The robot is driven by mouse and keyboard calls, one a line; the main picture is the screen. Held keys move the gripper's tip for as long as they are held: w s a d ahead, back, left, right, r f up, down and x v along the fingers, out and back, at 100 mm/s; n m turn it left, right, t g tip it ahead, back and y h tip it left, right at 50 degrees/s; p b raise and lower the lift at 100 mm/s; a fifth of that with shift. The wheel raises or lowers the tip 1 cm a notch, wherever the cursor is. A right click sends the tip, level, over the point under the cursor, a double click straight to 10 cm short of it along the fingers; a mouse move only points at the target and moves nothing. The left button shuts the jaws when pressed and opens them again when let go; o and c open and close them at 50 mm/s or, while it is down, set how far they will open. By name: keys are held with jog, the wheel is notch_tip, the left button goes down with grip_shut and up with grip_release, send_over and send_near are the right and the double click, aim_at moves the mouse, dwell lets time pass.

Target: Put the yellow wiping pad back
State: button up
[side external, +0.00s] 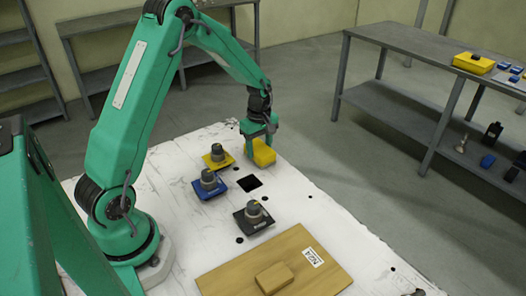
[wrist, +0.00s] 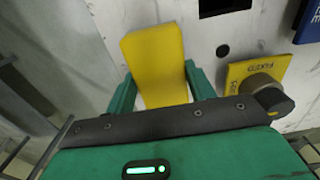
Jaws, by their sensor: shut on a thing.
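The yellow wiping pad (side external: 264,154) is at the far edge of the white plate (side external: 330,222) in the side view. My gripper (side external: 259,139) points down and is shut on it. In the wrist view the pad (wrist: 154,62) sits between the two green fingers of my gripper (wrist: 161,90) and sticks out beyond them. Whether the pad touches the plate or hangs just above it, I cannot tell.
Knobs on yellow (side external: 215,165), blue (side external: 197,188) and black (side external: 242,226) bases stand left and in front of the pad. A square black opening (side external: 249,183) lies nearby. A wooden board (side external: 225,280) bears a tan block (side external: 274,278). A bench (side external: 390,38) stands behind.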

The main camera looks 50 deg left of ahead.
aim_at(259, 148)
jog(key=shift+f, duration=0.15)
jog(key=o, duration=1.1)
notch_tip(259, 148, up, 12)
dwell(0.4)
jog(key=shift+d+r, duration=0.1)
jog(key=shift+r, duration=0.15)
